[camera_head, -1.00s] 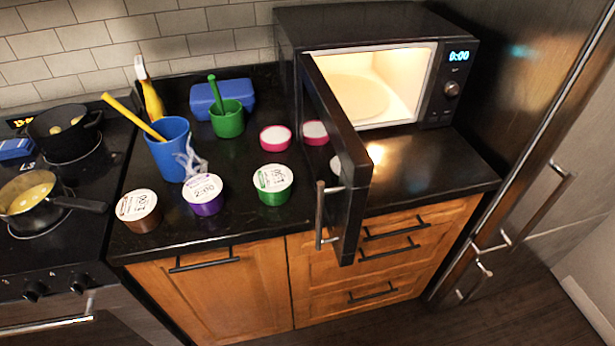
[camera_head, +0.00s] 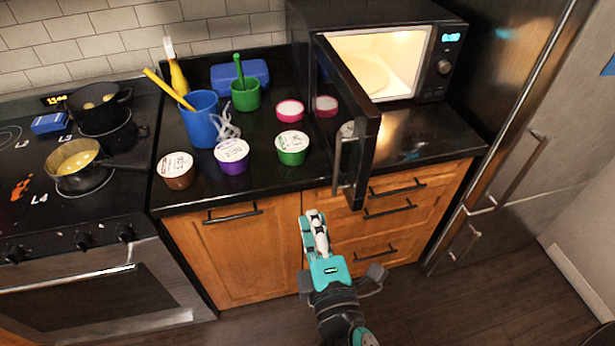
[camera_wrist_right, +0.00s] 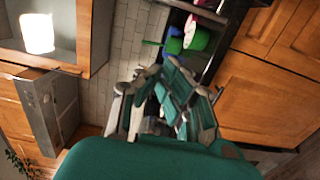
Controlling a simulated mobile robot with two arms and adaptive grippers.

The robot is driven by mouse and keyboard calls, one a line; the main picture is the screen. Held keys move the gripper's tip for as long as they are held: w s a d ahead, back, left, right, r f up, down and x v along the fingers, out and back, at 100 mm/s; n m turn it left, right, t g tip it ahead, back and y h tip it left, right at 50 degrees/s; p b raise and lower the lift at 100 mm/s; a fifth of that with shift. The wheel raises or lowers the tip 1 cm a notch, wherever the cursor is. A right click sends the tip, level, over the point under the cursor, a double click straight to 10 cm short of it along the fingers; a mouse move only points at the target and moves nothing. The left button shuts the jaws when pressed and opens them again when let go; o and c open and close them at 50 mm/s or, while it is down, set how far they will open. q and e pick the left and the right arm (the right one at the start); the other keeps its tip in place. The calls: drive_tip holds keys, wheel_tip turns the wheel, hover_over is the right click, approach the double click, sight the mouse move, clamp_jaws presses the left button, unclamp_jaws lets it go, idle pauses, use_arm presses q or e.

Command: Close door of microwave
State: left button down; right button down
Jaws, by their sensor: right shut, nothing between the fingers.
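The black microwave (camera_head: 383,22) stands on the counter at the back right, lit inside, with a glass turntable (camera_head: 358,74). Its door (camera_head: 349,116) stands wide open and points out over the counter's front edge. A metal handle (camera_head: 342,158) is on the door's left face in the head view. My right gripper (camera_head: 313,216) is shut and empty, in front of the cabinet, below and left of the door's lower end. It does not appear to touch the door. The right wrist view shows its fingers (camera_wrist_right: 166,100) at close range. My left gripper is not in view.
Several lidded cups, a blue cup (camera_head: 201,119), a green cup (camera_head: 246,95) and a pink-lidded tub (camera_head: 290,111) stand left of the door. A stove (camera_head: 75,215) with pots is at left, a steel fridge (camera_head: 515,130) at right. The floor (camera_head: 490,290) is clear at right.

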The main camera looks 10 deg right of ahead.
drive_tip(key=w+d+r+p, duration=0.1)
drive_tip(key=w+d+p, duration=0.3)
drive_tip(key=w, duration=0.7)
drive_tip(key=shift+d, duration=0.35)
